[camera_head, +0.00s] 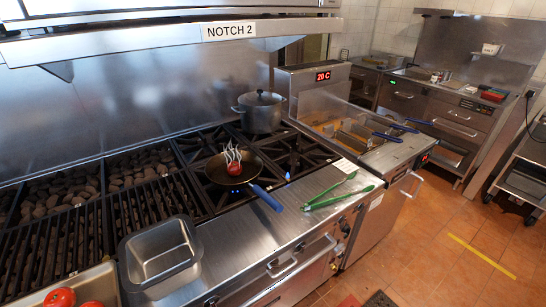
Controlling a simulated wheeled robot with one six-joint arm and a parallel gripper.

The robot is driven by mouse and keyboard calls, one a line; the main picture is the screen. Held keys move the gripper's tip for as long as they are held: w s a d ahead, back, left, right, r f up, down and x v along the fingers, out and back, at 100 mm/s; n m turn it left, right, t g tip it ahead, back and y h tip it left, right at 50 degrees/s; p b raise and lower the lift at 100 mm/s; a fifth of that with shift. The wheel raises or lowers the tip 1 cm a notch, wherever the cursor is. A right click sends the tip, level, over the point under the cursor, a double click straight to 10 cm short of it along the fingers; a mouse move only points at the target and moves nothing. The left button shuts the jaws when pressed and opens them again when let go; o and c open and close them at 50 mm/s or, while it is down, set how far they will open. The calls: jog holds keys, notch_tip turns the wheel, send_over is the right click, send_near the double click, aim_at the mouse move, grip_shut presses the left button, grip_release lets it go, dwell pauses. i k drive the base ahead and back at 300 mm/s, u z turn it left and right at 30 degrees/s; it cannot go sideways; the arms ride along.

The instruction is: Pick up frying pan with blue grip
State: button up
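The frying pan with the blue grip (267,198) sits on a burner of the black stove grate. Its dark round bowl (218,170) holds a small red item (234,168), with white wisps, perhaps steam, above it. A small blue flame shows under the pan. The blue grip points toward the front right, over the steel front counter. My gripper is not in view.
Green tongs (338,192) lie on the counter right of the grip. A lidded pot (260,112) stands on the back burner. An empty steel tray (163,250) and a tray with tomatoes (60,298) are at front left. The fryer (385,155) is right. Floor in front is clear.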

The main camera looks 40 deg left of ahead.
aim_at(216, 168)
jog(key=i, duration=1.4)
jog(key=u, duration=5.05)
